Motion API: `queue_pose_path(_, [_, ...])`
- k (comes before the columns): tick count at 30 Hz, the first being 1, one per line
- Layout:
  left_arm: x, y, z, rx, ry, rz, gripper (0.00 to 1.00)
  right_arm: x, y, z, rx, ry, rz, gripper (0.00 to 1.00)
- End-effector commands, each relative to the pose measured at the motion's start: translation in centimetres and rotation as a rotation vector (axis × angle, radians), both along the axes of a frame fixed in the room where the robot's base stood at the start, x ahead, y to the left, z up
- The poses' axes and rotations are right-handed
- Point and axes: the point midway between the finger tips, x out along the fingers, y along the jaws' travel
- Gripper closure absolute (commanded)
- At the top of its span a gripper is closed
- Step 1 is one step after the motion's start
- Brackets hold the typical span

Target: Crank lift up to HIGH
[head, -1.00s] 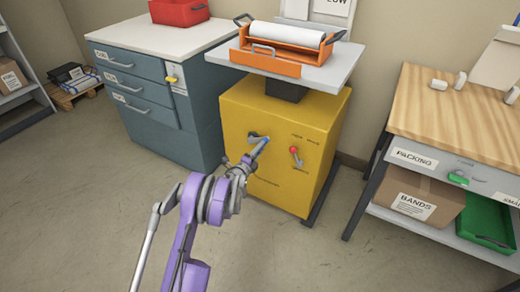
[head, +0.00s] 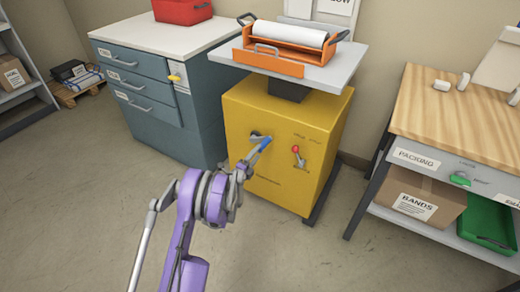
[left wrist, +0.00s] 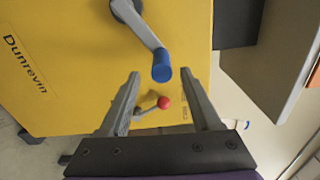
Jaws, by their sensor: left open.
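The lift is a yellow cabinet (head: 245,105) carrying a grey top plate (head: 345,68). Its crank (head: 254,136) is on the front face, a grey arm with a blue grip (head: 264,144). In the left wrist view the blue grip (left wrist: 162,66) sits between and slightly beyond my left fingertips, with gaps on both sides. My left gripper (head: 248,160) is open and empty, just in front of the grip; its fingers also show in the left wrist view (left wrist: 160,76). A red-knobbed lever (head: 296,150) is right of the crank. My right gripper is out of view.
An orange laminator (head: 270,62) with a white roll rests on the plate. A teal drawer cabinet (head: 150,125) stands to the left. A wooden packing bench (head: 455,115) with a box (head: 445,195) beneath stands to the right. The front floor is clear.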

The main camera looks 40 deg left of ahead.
Motion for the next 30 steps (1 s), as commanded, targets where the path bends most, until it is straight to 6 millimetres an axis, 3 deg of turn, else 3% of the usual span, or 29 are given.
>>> queue_pose_path(6, [-4.2, -0.9, 0.2, 0.001, 0.0, 0.003, 0.36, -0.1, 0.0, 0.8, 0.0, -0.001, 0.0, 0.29])
queue_pose_path(11, [-5.9, -1.3, 0.1, 0.001, 0.0, 0.002, 0.36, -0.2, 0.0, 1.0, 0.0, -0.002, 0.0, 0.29])
queue_pose_path(30, [-6.3, -1.5, 0.0, 0.0, 0.0, 0.001, 0.36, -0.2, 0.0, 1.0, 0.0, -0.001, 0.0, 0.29])
